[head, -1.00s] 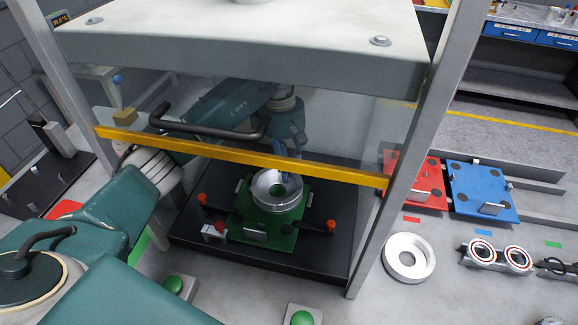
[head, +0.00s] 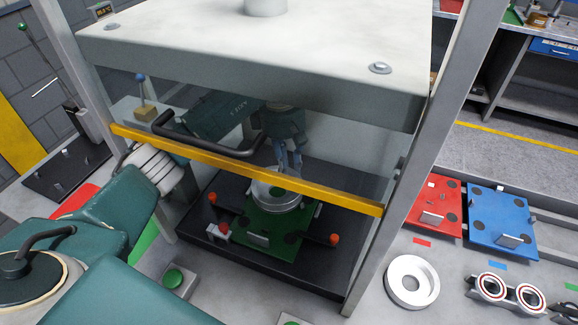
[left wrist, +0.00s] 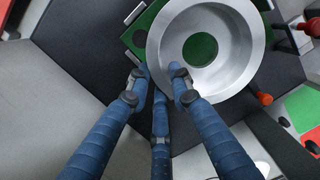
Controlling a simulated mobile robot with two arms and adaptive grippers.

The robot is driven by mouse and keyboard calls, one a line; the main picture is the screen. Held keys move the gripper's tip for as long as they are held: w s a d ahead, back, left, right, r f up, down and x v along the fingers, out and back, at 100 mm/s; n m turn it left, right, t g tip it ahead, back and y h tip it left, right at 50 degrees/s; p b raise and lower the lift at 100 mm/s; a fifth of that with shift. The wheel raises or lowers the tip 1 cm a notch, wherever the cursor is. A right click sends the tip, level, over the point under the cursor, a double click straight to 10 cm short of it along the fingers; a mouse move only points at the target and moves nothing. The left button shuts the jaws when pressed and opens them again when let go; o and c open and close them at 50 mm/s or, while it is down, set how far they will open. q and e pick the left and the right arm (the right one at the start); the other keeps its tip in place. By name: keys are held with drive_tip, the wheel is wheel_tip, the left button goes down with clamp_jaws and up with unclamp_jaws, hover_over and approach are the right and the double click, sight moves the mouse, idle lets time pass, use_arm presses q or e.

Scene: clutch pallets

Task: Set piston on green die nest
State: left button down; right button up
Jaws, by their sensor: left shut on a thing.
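The piston, a silver ring-shaped part (head: 272,204), is on the green die nest (head: 263,232) inside the press. In the left wrist view the piston (left wrist: 236,62) shows a wide rim, with green visible through its round hole, over the green nest plate (left wrist: 136,36). My left gripper (head: 289,163), with blue fingers, reaches down behind the yellow bar at the piston's back edge. In the left wrist view the left gripper (left wrist: 160,78) is shut on the piston's wall. Whether the piston rests fully flat is hard to tell. My right gripper is not in view.
Orange-tipped clamps (head: 333,239) flank the nest. Press posts (head: 395,230) bound the opening.

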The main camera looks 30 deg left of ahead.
use_arm(q)
drive_tip(key=shift+r, duration=0.15)
drive_tip(key=shift+s+a+f+b, duration=0.1)
drive_tip(key=shift+s+f+b, duration=0.25)
drive_tip(key=shift+f, duration=0.1)
drive_tip(key=shift+f+b, duration=0.4)
drive_tip(key=shift+f, duration=0.3)
wheel_tip(320, 180, down, 3)
drive_tip(key=shift+w+r+b, duration=0.15)
drive_tip(key=shift+r+b, duration=0.05)
drive_tip(key=shift+b, duration=0.4)
drive_tip(key=shift+f+b, duration=0.65)
drive_tip(key=shift+f, duration=0.25)
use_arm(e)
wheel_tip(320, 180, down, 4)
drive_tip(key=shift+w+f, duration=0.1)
